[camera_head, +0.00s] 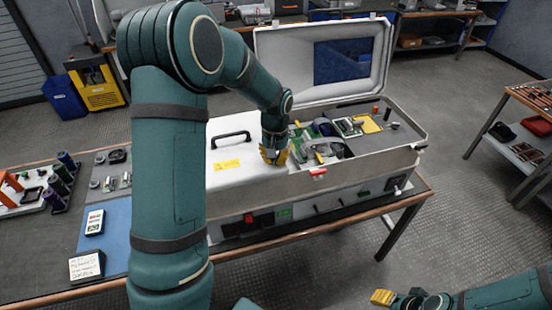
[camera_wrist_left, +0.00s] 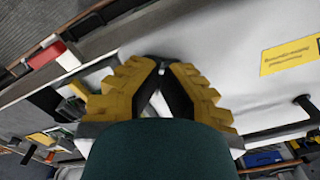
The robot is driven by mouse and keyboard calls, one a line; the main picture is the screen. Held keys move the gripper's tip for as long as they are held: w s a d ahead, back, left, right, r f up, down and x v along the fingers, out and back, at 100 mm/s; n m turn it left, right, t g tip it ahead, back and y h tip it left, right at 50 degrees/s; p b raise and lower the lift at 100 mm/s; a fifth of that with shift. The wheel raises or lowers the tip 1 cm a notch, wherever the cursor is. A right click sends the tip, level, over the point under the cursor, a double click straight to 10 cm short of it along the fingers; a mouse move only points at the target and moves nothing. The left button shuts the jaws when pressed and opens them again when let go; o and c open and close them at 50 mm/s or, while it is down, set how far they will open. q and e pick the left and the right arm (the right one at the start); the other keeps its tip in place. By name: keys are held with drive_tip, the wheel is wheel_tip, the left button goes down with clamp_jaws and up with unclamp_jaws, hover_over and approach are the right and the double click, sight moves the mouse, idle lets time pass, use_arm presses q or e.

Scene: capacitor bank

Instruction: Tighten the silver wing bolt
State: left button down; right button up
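The silver wing bolt cannot be made out clearly in either view. My left gripper (camera_head: 273,157) reaches down onto the white top of the capacitor bank unit (camera_head: 232,168), at its right edge beside the open bay. In the left wrist view its yellow fingers with dark pads (camera_wrist_left: 157,70) converge until the tips nearly meet close to the white surface. A small greyish patch shows between the tips, but I cannot tell whether it is the bolt. My right gripper (camera_head: 383,297) is low at the right, over the floor and away from the unit; its opening is unclear.
The raised lid (camera_head: 270,52) stands behind the open bay, which holds a green board (camera_head: 308,132) and several parts. A black handle (camera_head: 231,138) rises from the white top, left of my left gripper. A blue mat (camera_head: 116,238) lies on the bench's left. Floor shows at right.

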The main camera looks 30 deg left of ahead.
use_arm(q)
drive_tip(key=m, duration=0.5)
drive_tip(key=shift+s+a+f+m, duration=0.15)
drive_tip(key=shift+s+a+m, duration=0.05)
drive_tip(key=shift+s+m, duration=0.1)
drive_tip(key=m, duration=0.5)
drive_tip(key=shift+w+a+m, duration=0.15)
drive_tip(key=shift+a+m, duration=0.05)
drive_tip(key=shift+m, duration=0.1)
drive_tip(key=shift+a, duration=0.1)
drive_tip(key=c, duration=1.3)
unclamp_jaws()
drive_tip(key=shift+c, duration=0.2)
drive_tip(key=shift+o, duration=0.9)
drive_tip(key=shift+a, duration=0.1)
drive_tip(key=shift+w+d+r, duration=0.1)
drive_tip(key=shift+d+r, duration=0.1)
